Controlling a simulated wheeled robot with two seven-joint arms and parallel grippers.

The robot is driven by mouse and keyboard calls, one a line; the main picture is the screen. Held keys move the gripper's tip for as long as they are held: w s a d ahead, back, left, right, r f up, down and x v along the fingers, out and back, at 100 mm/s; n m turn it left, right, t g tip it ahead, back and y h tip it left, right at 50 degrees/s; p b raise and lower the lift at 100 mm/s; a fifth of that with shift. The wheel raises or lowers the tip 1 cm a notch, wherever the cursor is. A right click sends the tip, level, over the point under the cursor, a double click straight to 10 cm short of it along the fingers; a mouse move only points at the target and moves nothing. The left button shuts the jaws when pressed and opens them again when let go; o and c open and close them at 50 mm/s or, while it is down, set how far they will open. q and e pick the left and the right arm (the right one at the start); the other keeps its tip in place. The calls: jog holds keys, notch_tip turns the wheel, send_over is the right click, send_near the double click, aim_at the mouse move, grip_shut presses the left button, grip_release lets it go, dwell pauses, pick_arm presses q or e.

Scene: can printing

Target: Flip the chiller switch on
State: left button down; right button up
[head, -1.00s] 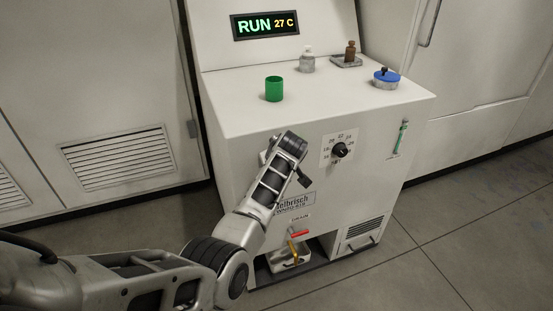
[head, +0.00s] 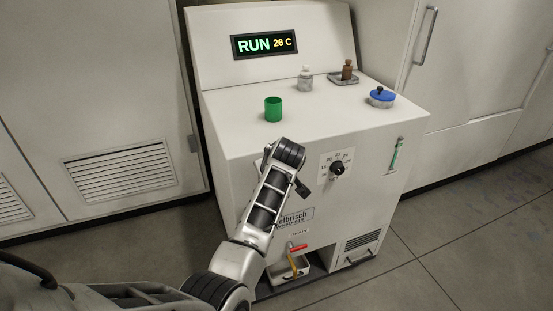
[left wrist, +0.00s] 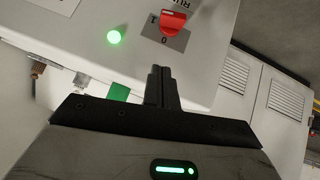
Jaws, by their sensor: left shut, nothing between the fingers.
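The chiller is a white cabinet (head: 228,140) with a lit display (head: 264,44) reading RUN 26 C. Its red rotary switch (left wrist: 173,22) shows at the top of the left wrist view, on a grey plate marked 0 and 1. A green lamp (left wrist: 114,37) glows beside it. In the head view my left wrist hides the switch. My right gripper is not in view.
A green cup (head: 273,109), a pale bottle (head: 305,80), a brown weight (head: 347,70) and a blue-lidded dish (head: 381,98) stand on the cabinet top. A black dial (head: 337,168) is on the front, above a red-handled drain valve (head: 298,248). Open floor lies at right.

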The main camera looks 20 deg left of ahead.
pick_arm(q)
jog(key=v, duration=0.6)
jog(key=shift+s+a+f, duration=0.1)
dwell(0.3)
